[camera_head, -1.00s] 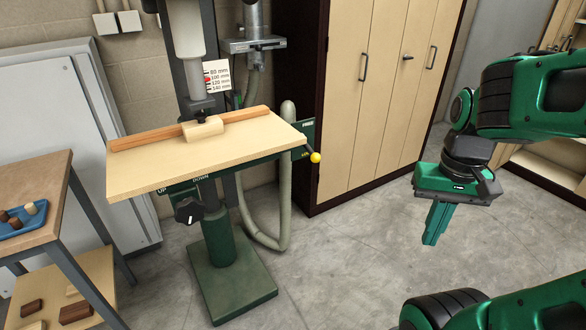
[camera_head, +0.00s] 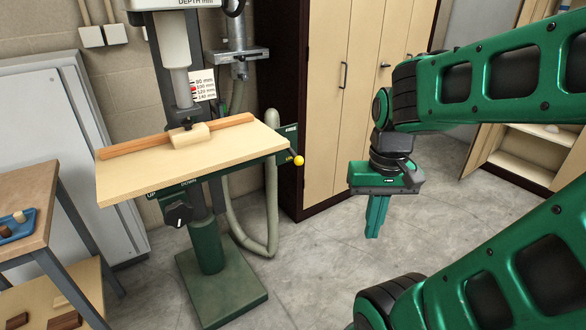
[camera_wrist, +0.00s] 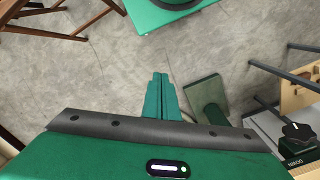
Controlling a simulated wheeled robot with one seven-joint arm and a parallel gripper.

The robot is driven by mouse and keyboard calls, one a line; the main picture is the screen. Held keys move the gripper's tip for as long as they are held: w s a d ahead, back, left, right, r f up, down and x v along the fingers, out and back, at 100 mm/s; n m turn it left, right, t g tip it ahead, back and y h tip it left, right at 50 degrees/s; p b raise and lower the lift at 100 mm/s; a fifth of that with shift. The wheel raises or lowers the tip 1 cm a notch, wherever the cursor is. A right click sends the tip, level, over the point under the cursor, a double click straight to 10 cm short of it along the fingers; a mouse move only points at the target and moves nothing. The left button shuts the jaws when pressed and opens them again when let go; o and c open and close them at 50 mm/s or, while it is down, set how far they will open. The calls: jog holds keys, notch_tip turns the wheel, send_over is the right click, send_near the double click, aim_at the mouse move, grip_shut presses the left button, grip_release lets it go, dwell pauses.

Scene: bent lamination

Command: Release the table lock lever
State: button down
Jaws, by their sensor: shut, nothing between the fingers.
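The lock lever, with a yellow ball knob (camera_head: 299,160), is at the right end of the drill press table (camera_head: 220,160). It sits by a green label plate (camera_head: 288,138) whose small text I cannot fully read. My gripper (camera_head: 374,236) is to the right of the lever and nearer to me, apart from it, with its green fingers shut, empty and pointing down. In the wrist view the shut fingers (camera_wrist: 161,80) point over bare floor; the lever is not clearly visible there.
A black crank knob (camera_head: 177,213) is under the table's front edge; it also shows in the wrist view (camera_wrist: 297,130). A wooden fence (camera_head: 150,145) lies on the table. A tall cabinet (camera_head: 315,100) stands behind. A cart (camera_head: 25,210) is at left. Floor between is clear.

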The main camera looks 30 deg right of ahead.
aim_at(291, 151)
jog(key=w+a+f+m+g+y, duration=0.1)
jog(key=w+a+f+y, duration=0.15)
jog(key=w+f, duration=0.55)
jog(key=w+a+f+y, duration=0.25)
jog(key=w+f, duration=0.35)
jog(key=f, duration=0.4)
jog(key=w+a+f+m+t+y, duration=0.55)
jog(key=w+a+f+y, duration=0.2)
jog(key=w, duration=0.25)
jog(key=w+d+r+m+t+y, duration=0.2)
jog(key=w+d+r+m+t, duration=0.2)
jog(key=w+m+t, duration=0.55)
jog(key=w+d+r+m+t+h, duration=0.1)
jog(key=w+d+m+t+h, duration=0.1)
jog(key=d+m+t+h, duration=1.1)
jog(key=w+d+r+m+g+h, duration=0.2)
jog(key=w+d+r+m, duration=0.1)
jog(key=w+r, duration=0.4)
jog(key=shift+w+d+r+g, duration=0.4)
jog(key=shift+d+r, duration=0.1)
jog(key=shift+r, duration=0.4)
